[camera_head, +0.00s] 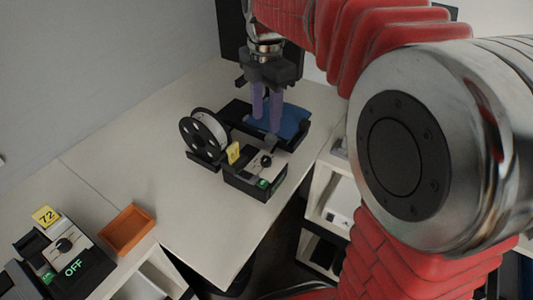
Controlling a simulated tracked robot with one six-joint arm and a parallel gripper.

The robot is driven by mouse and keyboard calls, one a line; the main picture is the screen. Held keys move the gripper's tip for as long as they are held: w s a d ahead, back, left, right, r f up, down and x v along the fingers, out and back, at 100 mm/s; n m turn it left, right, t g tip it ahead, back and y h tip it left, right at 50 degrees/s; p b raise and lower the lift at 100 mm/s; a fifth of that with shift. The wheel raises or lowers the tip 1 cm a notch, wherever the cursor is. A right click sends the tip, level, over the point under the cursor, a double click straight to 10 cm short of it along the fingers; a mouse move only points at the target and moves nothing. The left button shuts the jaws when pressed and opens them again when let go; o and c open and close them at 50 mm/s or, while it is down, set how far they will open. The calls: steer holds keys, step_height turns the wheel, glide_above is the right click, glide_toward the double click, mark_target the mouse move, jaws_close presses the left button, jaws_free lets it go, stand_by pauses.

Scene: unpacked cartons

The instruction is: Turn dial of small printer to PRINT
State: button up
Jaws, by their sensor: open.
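A small black printer (240,179) with a white spool and a blue bed (289,122) stands on the pale table in the head view. Its front control box carries a yellow number tag (234,153), a black dial (266,161) and a small green label (263,183). The dial's pointer and lettering are too small to read. My gripper (266,128) points down with two purple fingers apart and nothing seen between them. It appears above or behind the dial, over the bed area. I cannot tell its exact height or whether it touches anything.
A second control box (80,262) at lower left has a dial, a yellow tag reading 72 and an OFF label. An orange tray (127,230) sits beside it. White shelves (331,190) stand right of the table. Bare tabletop (200,230) lies in front of the printer.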

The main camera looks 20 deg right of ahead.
mark_target(266, 158)
steer(key=shift+n, duration=0.5)
step_height(266, 158, down, 14)
steer(key=shift+r, duration=0.1)
stand_by(0.6)
steer(key=shift+c, duration=0.3)
jaws_close()
